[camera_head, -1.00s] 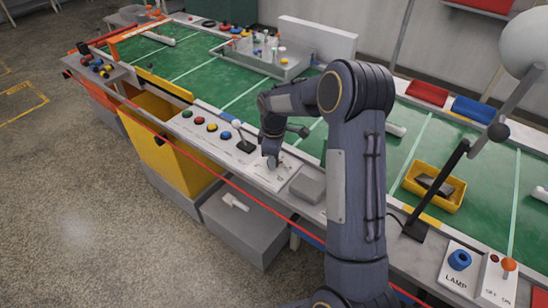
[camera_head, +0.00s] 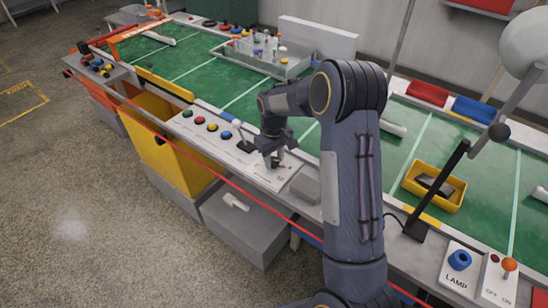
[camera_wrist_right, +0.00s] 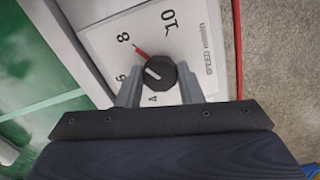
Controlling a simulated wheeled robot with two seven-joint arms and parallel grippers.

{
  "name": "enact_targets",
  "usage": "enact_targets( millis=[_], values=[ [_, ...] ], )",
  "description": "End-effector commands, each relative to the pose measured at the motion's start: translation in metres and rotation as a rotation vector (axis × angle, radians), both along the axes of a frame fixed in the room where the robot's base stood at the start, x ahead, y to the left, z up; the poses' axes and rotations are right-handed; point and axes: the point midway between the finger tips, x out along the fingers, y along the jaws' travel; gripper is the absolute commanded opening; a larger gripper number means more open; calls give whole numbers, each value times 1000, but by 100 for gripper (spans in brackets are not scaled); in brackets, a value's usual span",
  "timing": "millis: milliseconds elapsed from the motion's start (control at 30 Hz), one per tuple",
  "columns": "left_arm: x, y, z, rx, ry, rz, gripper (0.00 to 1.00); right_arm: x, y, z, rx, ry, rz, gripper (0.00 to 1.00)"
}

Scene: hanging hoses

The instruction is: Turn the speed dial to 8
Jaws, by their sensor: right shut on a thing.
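The speed dial (camera_wrist_right: 161,72) is a black round knob with a white mark and a red pointer. It sits on a white plate (camera_wrist_right: 196,45) printed with numbers and SPEED. In the right wrist view the red pointer's tip lies just beside the 8 (camera_wrist_right: 123,37). My right gripper (camera_wrist_right: 161,84) has one finger on each side of the knob and is shut on it. In the head view the right gripper (camera_head: 272,161) is down at the white plate (camera_head: 284,178), hiding most of the knob. My left gripper is not in view.
Coloured buttons (camera_head: 212,126) and a lever (camera_head: 237,124) stand left of the dial. A grey block (camera_head: 306,187) is close on its right. A yellow tray (camera_head: 434,186), lamp knob (camera_head: 459,260) and orange switch (camera_head: 509,264) are further right. A red line (camera_head: 240,190) runs along the front edge.

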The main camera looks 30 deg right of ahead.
Motion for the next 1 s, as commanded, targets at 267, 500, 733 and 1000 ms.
enact_targets(
  millis=[267, 500, 733, 1000],
  values=[
    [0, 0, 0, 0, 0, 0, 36, 1, 0, 1, -1, -3, -16, 11],
    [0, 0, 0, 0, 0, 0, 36, 1, 0, 1, -2, -3, -15, 36],
    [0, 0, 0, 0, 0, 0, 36, 0, 0, 1, -1, -2, -14, 55],
    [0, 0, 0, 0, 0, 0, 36, 1, 0, 6, -1, -3, -14, 55]
  ],
)
